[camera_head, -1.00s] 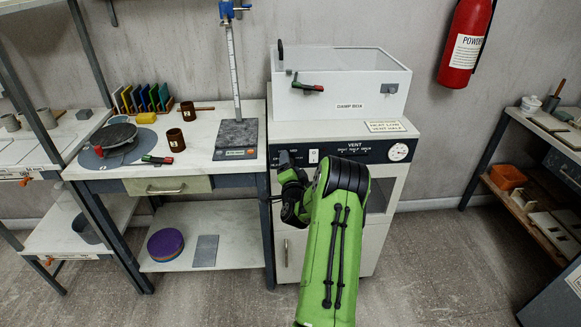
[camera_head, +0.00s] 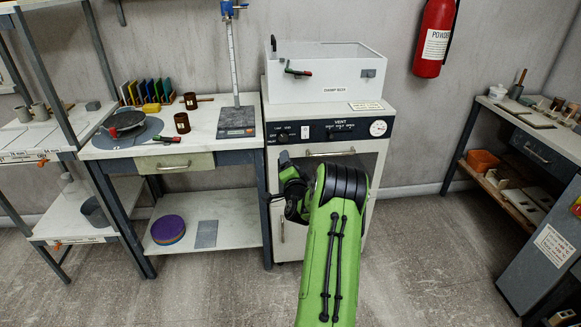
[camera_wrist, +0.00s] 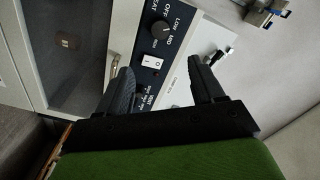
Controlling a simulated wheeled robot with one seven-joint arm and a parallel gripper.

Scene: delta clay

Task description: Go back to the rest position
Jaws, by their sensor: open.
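My green arm reaches forward in the head view toward the white cabinet (camera_head: 375,180) with the dark control panel. My gripper (camera_wrist: 165,85) shows in the wrist view with its two black fingers spread apart and nothing between them. Beyond the fingers are the panel's rocker switch (camera_wrist: 152,62) and a knob (camera_wrist: 160,30). In the head view my gripper is mostly hidden by the arm and wrist, in front of the cabinet. I cannot tell the exact gap between the fingertips and the panel.
The damp box (camera_head: 325,75) stands on the cabinet. A worktable (camera_head: 205,130) holding a scale (camera_head: 237,122), cups and a round wheel is at left. Shelving (camera_head: 540,140) stands at right. A red extinguisher (camera_head: 434,40) hangs on the wall. The floor (camera_head: 425,250) right of the arm is clear.

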